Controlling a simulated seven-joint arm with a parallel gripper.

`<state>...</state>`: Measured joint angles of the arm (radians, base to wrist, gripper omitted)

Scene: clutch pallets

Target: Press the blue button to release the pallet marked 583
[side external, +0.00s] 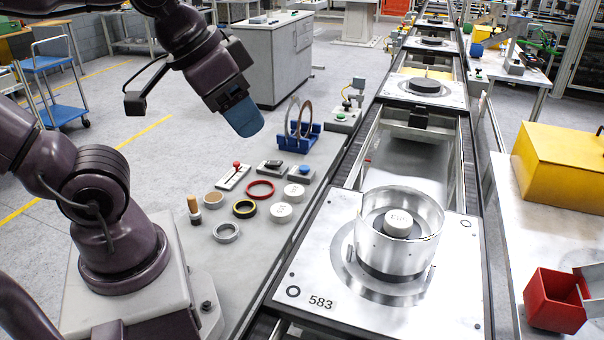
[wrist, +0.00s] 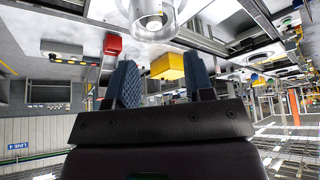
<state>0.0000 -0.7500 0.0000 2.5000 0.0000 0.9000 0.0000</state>
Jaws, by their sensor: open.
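The blue button (side external: 304,170) sits on a small grey box on the bench beside the conveyor, in the side external view. The pallet marked 583 (side external: 345,306) is a light metal plate on the conveyor at the front. It carries a clear-walled metal drum (side external: 388,262) with a white marked cap (side external: 398,223) inside. My gripper (side external: 245,122) is in the air above the bench, up and to the left of the button, touching nothing. In the wrist view its two blue fingers stand apart with nothing between them (wrist: 164,78). The button is not seen in the wrist view.
Beside the button are a black-topped switch box (side external: 271,167), a red-knobbed lever (side external: 235,171), several rings and white caps. A blue stand (side external: 299,137) holding rings is just behind. A green button (side external: 341,116) lies farther back. A red bin (side external: 555,302) and yellow box (side external: 565,165) stand right.

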